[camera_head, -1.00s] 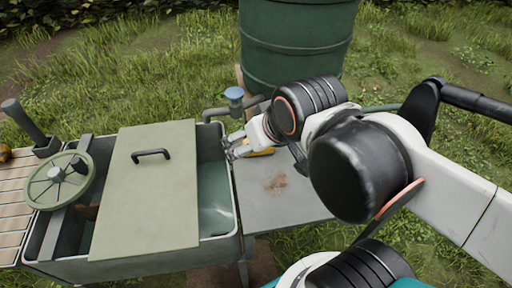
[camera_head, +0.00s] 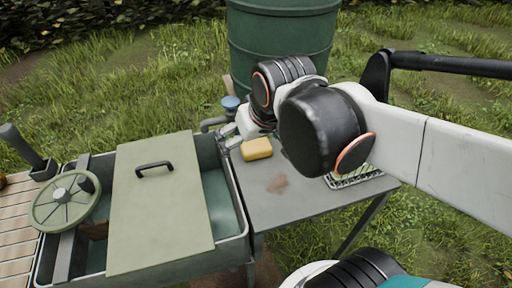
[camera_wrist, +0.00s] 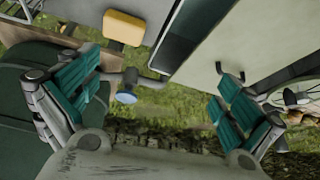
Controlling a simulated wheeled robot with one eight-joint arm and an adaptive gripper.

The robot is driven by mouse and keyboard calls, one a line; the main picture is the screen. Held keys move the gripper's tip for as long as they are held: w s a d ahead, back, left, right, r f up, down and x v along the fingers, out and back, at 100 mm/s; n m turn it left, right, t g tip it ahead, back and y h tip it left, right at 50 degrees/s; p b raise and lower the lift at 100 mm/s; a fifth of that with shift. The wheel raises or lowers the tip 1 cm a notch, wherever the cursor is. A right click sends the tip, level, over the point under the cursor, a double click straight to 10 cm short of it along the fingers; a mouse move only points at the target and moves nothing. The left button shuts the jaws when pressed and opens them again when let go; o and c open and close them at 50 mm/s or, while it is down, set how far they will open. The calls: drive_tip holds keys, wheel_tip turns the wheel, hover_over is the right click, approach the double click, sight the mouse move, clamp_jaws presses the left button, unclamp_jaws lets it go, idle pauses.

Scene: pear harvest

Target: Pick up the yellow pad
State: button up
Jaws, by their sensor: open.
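The yellow pad (camera_head: 256,148) lies on the grey side table (camera_head: 300,198), close to the edge beside the basin. In the wrist view the pad (camera_wrist: 124,28) shows at upper left, above the tip of the left finger and not between the fingers. My gripper (camera_head: 230,138) is just left of and behind the pad in the head view, partly hidden by my wrist. In the wrist view my gripper (camera_wrist: 165,78) has its teal-padded fingers wide apart and empty. I see no contact with the pad.
A basin (camera_head: 240,222) with a green lid (camera_head: 160,215) and a handwheel (camera_head: 66,201) stands left of the table. A blue-topped tap (camera_head: 231,103) and a green barrel (camera_head: 280,45) are behind. A wire rack (camera_head: 355,177) lies at the table's right.

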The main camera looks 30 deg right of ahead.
drive_tip(key=w+d+m+g+p, duration=0.1)
drive_tip(key=w+d+g+p, duration=0.3)
drive_tip(key=w, duration=0.5)
drive_tip(key=m+g+p, duration=0.1)
drive_tip(key=g+p, duration=0.1)
drive_tip(key=p, duration=0.2)
hover_over(256, 145)
drive_tip(key=f, duration=1.5)
drive_tip(key=shift+w+d, duration=0.15)
drive_tip(key=shift+d, duration=0.2)
drive_tip(key=shift+a+f+b, duration=0.15)
drive_tip(key=shift+f+b, duration=0.6)
drive_tip(key=shift+f, duration=0.7)
drive_tip(key=shift+a+f+b, duration=0.15)
drive_tip(key=shift+f+b, duration=0.55)
drive_tip(key=shift+f, duration=0.75)
drive_tip(key=shift+r, duration=0.1)
drive_tip(key=c, duration=1)
